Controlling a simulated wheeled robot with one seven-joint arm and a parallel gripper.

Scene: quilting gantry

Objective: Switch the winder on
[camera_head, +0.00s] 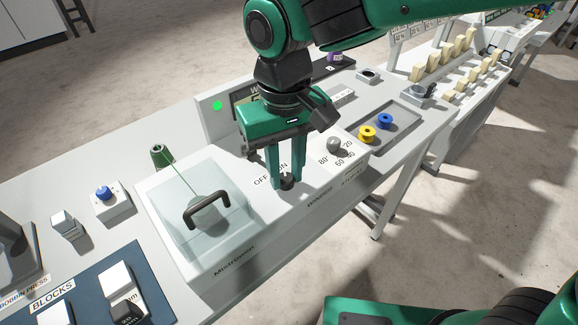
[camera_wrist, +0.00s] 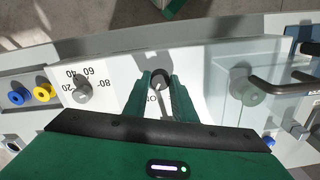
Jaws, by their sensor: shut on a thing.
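The winder (camera_head: 312,188) is a white box with OFF and ON printed on top and a clear-lidded chamber (camera_head: 228,195) at its left. My gripper (camera_head: 287,182) points down at its top, shut on a dark-tipped switch lever (camera_head: 287,181). In the wrist view the lever's round dark tip (camera_wrist: 158,74) shows between my fingertips (camera_wrist: 160,84). My fingers partly hide the lever and lettering, so I cannot tell which way it is set. A grey speed dial (camera_head: 334,144) with numbers sits to the right. A green light (camera_head: 217,105) shows on the panel behind.
A black handle (camera_head: 207,208) stands up from the clear lid. Green thread runs from a spool (camera_head: 159,154) to the chamber. A grey tray (camera_head: 391,115) holds yellow and blue bobbins at the right. A blue button (camera_head: 104,193) stands at the left.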

